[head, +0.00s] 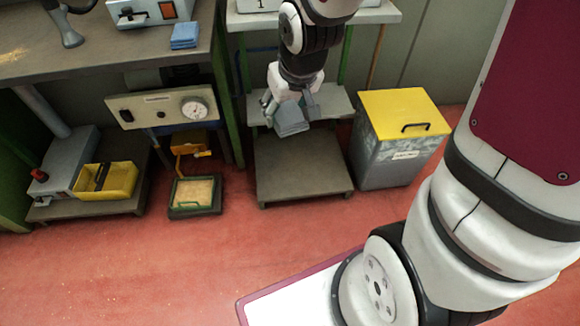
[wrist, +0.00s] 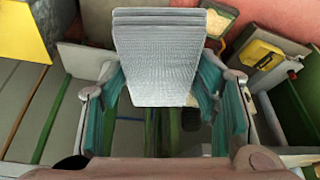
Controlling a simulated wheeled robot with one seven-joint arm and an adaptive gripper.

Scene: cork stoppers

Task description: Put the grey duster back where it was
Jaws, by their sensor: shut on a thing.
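The grey duster (head: 291,119) is a folded, blue-grey cloth held in my gripper (head: 289,103). In the head view it hangs in front of the grey lower shelf of the stand and above a low dark platform (head: 302,172). In the wrist view the duster (wrist: 156,62) shows as a pale grey ribbed block between the two fingers of my gripper (wrist: 163,88). My gripper is shut on it. I cannot tell whether the duster touches the shelf behind it.
A blue folded cloth (head: 185,36) lies on the workbench (head: 90,55) at upper left. A grey bin with a yellow lid (head: 405,113) stands right of the platform. The red floor (head: 150,265) in front is clear.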

